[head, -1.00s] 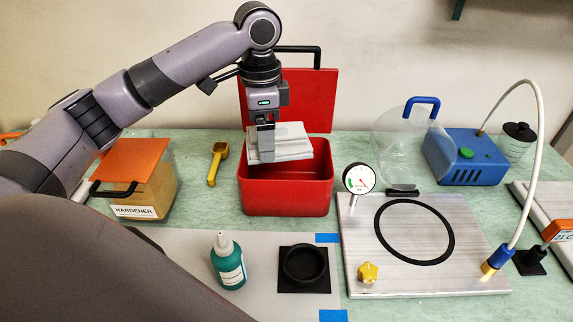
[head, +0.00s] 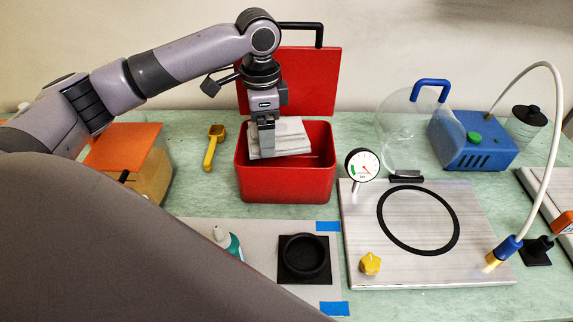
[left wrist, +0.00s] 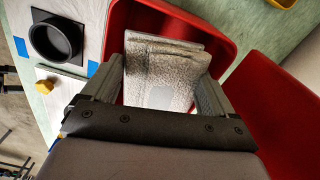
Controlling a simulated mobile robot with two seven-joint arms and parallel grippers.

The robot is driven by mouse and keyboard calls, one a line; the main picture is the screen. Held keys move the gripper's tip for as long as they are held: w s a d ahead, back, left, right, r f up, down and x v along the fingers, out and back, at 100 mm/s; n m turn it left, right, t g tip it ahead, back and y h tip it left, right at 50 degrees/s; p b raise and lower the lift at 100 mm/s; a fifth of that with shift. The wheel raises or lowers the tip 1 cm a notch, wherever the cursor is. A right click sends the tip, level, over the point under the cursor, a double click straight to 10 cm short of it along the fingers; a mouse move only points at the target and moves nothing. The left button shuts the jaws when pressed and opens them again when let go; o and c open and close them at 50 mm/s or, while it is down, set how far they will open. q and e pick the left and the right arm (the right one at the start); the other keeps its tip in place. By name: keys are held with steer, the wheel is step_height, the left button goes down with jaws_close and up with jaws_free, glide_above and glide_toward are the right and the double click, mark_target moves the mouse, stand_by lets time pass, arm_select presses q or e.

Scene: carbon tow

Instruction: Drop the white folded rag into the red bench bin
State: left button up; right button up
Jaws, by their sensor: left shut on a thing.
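The white folded rag (head: 284,137) is held by my left gripper (head: 265,152) inside the opening of the red bench bin (head: 286,185). In the left wrist view the rag (left wrist: 160,70) lies between the two fingers of my left gripper (left wrist: 150,95), with the red bin rim (left wrist: 200,28) around it. The bin's red lid (head: 312,80) stands open behind it. The rag's lower edge is partly below the rim; whether it touches the bin floor cannot be told. My right gripper is not in view.
A yellow scoop (head: 213,148) and an orange-lidded box (head: 125,150) stand left of the bin. A pressure gauge (head: 362,164) on a metal plate (head: 400,275) stands close on the right. A green bottle (head: 234,245) and black dish (head: 304,258) are in front.

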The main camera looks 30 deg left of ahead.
arm_select(q)
steer(key=shift+f, duration=0.25)
steer(key=o, duration=0.8)
steer(key=shift+r, duration=0.15)
step_height(320, 180, up, 7)
